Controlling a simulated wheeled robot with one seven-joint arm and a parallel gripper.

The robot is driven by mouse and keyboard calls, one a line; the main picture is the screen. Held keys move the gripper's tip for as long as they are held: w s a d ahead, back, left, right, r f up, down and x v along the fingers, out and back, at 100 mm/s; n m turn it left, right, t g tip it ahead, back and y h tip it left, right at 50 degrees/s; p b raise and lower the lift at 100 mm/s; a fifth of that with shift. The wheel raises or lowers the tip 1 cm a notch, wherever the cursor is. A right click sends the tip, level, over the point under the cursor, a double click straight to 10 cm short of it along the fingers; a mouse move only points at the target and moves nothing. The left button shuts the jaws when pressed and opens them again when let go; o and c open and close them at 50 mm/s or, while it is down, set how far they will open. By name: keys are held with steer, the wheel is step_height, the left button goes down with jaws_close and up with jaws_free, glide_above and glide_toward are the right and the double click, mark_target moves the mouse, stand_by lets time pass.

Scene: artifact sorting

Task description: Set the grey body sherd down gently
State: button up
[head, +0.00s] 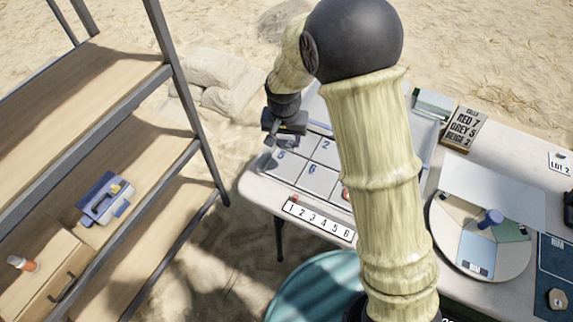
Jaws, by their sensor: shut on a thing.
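My gripper (285,127) points down over the back left of the numbered tray (328,152), near the cell marked 5. Its dark jaws are shut on a small piece that I take to be the grey body sherd; the jaws hide most of it. I cannot tell whether the piece touches the tray floor. Cells 2, 5 and 6 show their numbers, and my arm covers the tray's right part. A bit of a red piece (346,194) shows beside my arm.
A strip numbered from 1 (318,220) lies along the table's front edge. A round turntable (440,228) with a blue-knobbed thing (490,218) stands at right, below a white panel (495,185). A wooden shelf (85,75) stands at left. A teal round object (315,290) is below the table.

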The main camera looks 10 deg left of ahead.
steer(key=shift+f, duration=0.1)
glide_above(286, 165)
steer(key=shift+s+f, duration=0.2)
steer(key=shift+f, duration=2.85)
steer(key=shift+f, duration=1.9)
steer(key=shift+f, duration=0.1)
steer(key=o, duration=1)
steer(key=shift+c, duration=0.2)
